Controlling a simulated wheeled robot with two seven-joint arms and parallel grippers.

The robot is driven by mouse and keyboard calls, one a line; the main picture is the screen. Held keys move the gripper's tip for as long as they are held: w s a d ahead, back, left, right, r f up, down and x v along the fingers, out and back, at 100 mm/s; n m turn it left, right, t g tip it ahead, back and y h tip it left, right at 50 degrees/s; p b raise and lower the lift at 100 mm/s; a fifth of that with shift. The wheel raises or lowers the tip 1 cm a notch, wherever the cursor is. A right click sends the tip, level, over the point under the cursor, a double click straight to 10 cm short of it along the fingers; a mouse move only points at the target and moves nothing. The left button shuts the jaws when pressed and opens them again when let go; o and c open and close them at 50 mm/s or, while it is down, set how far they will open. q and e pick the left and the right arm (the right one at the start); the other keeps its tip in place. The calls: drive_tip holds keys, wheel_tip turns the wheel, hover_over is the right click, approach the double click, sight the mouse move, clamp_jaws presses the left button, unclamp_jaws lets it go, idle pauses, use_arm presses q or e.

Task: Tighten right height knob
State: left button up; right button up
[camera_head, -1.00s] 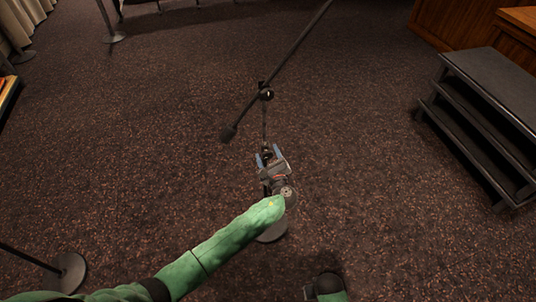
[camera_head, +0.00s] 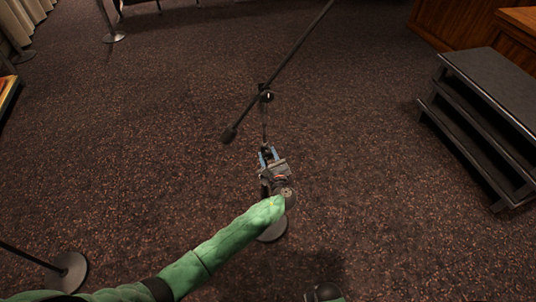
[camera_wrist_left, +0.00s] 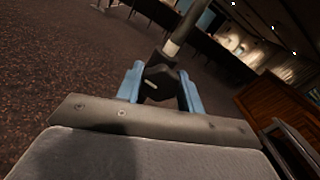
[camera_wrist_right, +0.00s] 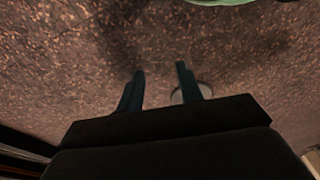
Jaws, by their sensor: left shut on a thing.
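A dark microphone stand rises from a round base (camera_head: 273,232), with a long slanted boom (camera_head: 300,45) across its top. The black height knob (camera_wrist_left: 160,82) sits on the stand's pole in the left wrist view. My left gripper (camera_head: 268,157) is at the pole, below the boom joint. Its blue fingers (camera_wrist_left: 160,88) stand on both sides of the knob and are shut on it. In the head view the gripper hides most of the knob. My right gripper (camera_wrist_right: 160,82) is open and empty over the carpet, with its dark fingers apart.
Black steps (camera_head: 485,110) stand at the right by a wooden cabinet (camera_head: 455,22). The carpet around the microphone stand is clear.

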use_arm(q)
drive_tip(key=m+p, duration=0.3)
drive_tip(key=m, duration=0.1)
drive_tip(key=shift+r+m, duration=0.1)
drive_tip(key=shift+m, duration=0.2)
drive_tip(key=shift+m+p, duration=0.4)
drive_tip(key=shift+p, duration=0.1)
use_arm(e)
wheel_tip(320, 180, down, 10)
drive_tip(key=s+d, duration=0.2)
drive_tip(key=shift+d+t, duration=0.35)
drive_tip(key=shift+t, duration=0.05)
use_arm(q)
drive_tip(key=o, duration=1)
use_arm(e)
drive_tip(key=shift+d, duration=0.1)
